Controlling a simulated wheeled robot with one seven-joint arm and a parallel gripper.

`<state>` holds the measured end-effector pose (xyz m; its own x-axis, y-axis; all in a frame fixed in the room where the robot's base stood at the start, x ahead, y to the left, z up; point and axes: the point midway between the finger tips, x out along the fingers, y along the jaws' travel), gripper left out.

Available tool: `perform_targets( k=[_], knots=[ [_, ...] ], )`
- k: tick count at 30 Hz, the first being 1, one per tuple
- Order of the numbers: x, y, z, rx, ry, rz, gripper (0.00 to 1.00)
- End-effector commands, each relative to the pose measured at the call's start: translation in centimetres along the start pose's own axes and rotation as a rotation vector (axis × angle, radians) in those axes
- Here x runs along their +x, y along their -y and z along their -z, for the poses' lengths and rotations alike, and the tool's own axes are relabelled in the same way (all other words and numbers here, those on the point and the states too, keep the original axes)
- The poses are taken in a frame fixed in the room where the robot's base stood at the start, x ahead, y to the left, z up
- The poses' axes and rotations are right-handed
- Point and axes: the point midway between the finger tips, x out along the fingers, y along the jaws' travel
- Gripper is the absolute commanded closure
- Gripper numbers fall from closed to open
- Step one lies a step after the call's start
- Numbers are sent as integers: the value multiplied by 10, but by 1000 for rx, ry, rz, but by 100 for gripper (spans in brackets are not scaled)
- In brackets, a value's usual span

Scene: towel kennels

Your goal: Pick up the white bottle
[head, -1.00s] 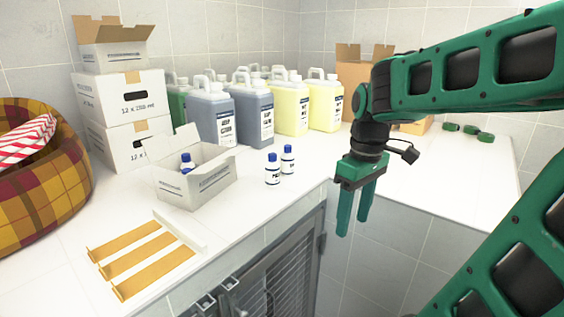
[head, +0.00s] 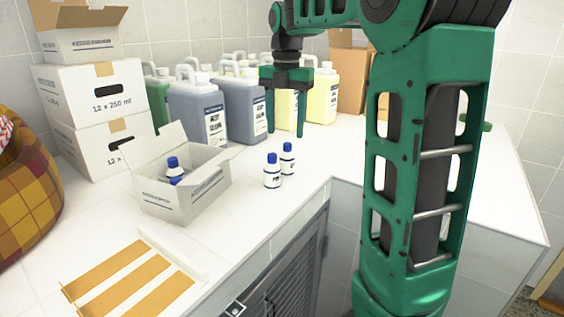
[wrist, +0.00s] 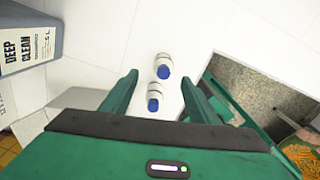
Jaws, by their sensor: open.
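Two small white bottles with blue caps stand upright side by side on the counter: one in front (head: 272,178) and one just behind it to the right (head: 287,163). A third blue-capped bottle (head: 175,172) stands in the open white box and is partly hidden by its wall. My green gripper (head: 285,134) is open and empty, pointing down above the two bottles. In the wrist view both bottles, a lower one (wrist: 154,90) and an upper one (wrist: 161,60), show between the spread fingers (wrist: 159,77), apart from them.
The open white box (head: 183,196) stands left of the bottles. Large jugs, one grey-blue (head: 197,112), stand behind. Stacked cartons (head: 95,95) and a plaid basket (head: 25,185) are at left. The counter drops off at its front edge, above a barred kennel door (head: 293,265).

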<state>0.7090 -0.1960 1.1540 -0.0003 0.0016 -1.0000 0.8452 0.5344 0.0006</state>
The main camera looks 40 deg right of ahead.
Motion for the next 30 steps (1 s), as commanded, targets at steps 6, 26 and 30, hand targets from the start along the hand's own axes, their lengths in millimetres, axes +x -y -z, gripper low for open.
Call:
perform_targets(
  k=[6,26,30],
  knots=[
    [32,4,-2,2,-2,4,45],
    [100,10,-3,8,0,4,45],
    [104,10,-3,8,1,3,45]
  ],
)
